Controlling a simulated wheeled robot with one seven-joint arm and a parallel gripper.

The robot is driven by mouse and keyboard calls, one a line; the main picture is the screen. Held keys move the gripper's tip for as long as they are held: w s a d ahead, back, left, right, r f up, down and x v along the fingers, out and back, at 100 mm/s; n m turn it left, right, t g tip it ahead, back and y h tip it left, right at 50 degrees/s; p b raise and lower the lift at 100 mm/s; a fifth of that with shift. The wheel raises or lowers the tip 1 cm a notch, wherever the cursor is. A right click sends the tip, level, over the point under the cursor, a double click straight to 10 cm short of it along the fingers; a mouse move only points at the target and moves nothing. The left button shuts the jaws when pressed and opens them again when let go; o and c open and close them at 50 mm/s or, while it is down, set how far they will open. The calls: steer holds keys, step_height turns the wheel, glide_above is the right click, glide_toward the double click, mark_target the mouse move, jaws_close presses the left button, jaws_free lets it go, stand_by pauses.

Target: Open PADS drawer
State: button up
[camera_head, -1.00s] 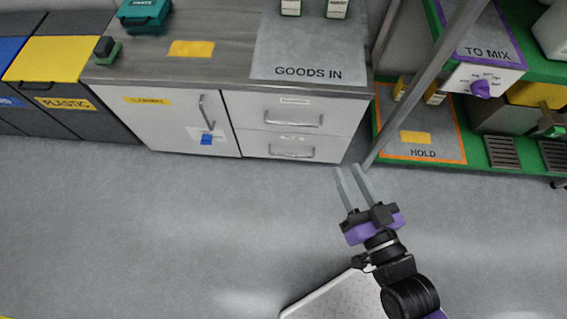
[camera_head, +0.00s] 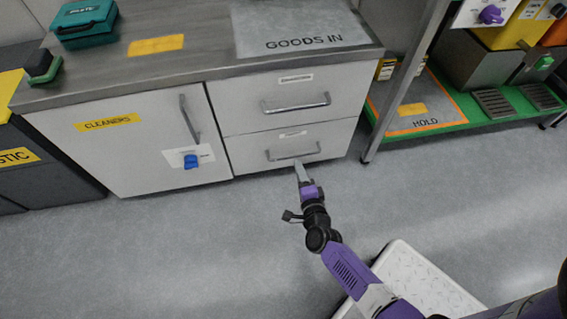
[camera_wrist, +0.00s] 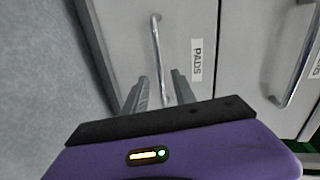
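The PADS drawer is the lower white drawer (camera_head: 255,157) under the counter, and its front looks closed. Its grey bar handle (camera_head: 292,154) also shows in the wrist view (camera_wrist: 156,45). The PADS label (camera_wrist: 196,60) is readable in the wrist view. My gripper (camera_head: 300,168) is right at this handle. In the wrist view my gripper (camera_wrist: 160,82) is open, with the handle bar between its two fingers and a gap visible around it. I cannot tell whether either finger touches the bar.
The upper drawer (camera_head: 245,101) has a similar handle (camera_head: 296,103). A green shelf rack (camera_head: 430,127) with a metal post stands right.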

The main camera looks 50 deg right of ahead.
mark_target(296, 155)
steer(key=shift+m, duration=0.6)
steer(key=shift+d+b+x, duration=0.25)
steer(key=shift+b+x, duration=1.25)
steer(key=shift+x, duration=2.3)
steer(key=shift+s, duration=0.15)
jaws_close()
